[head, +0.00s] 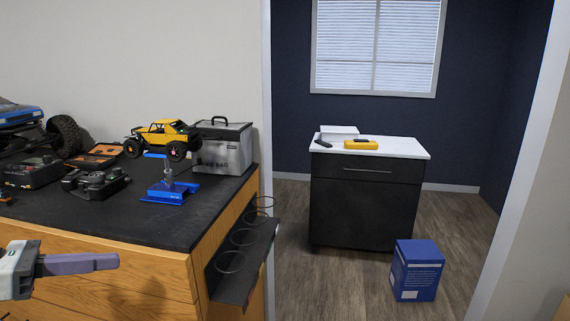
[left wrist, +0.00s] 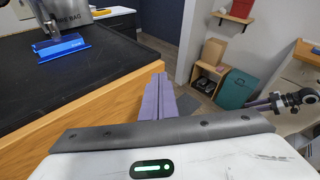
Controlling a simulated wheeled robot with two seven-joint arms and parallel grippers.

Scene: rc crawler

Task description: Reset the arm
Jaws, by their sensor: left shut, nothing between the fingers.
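My left gripper (head: 118,262) is in the lower left of the head view, in front of the wooden workbench's front face and below its black top. Its two purple fingers are together with nothing between them. The shut fingers (left wrist: 158,98) also show in the left wrist view, beside the bench edge.
The bench's black top (head: 120,225) holds a yellow crawler (head: 165,134), a grey bag (head: 222,148), a blue stand (head: 170,193) and controllers (head: 95,183). A ring rack (head: 245,260) juts from its right side. Beyond are a dark cabinet (head: 365,205) and a blue box (head: 416,270) on open floor.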

